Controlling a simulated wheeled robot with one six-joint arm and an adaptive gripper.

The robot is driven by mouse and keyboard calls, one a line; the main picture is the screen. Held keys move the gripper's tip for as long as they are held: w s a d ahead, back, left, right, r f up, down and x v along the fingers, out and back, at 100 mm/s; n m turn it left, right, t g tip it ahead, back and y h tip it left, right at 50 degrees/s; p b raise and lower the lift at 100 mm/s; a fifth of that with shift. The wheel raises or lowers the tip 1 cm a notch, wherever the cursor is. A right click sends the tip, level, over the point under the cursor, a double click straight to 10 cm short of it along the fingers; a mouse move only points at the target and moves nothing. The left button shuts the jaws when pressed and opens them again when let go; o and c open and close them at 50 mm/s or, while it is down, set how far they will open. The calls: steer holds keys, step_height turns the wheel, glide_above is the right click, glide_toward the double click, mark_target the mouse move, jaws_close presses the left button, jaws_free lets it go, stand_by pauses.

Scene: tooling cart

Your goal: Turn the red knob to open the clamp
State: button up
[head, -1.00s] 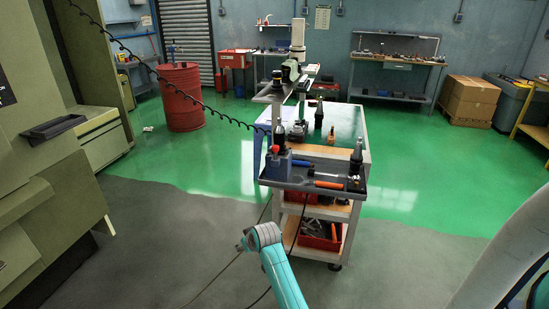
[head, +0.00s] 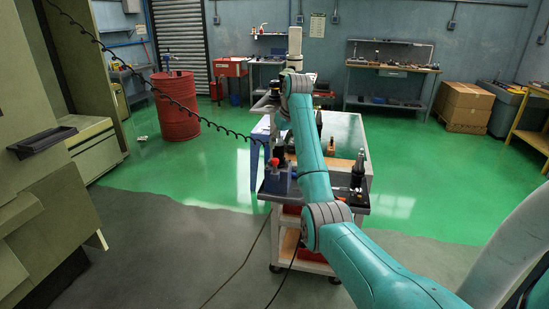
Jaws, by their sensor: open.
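A dark upright shape stands just behind and above the knob. My teal arm reaches over the cart from the lower right, with its wrist at the upper left of the cart. My gripper (head: 280,138) appears small and dark below the wrist, close above the clamp. Its fingers are hard to make out against the dark holder there. I cannot tell whether it touches anything. My arm hides the middle of the near tray.
The cart (head: 345,130) has a dark tool holder (head: 358,170) at its near right corner. A red barrel (head: 177,105) is at the left. Green floor around the cart is clear.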

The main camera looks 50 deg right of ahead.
mark_target(275, 159)
steer(key=x, duration=1)
steer(key=shift+d, duration=0.25)
jaws_close()
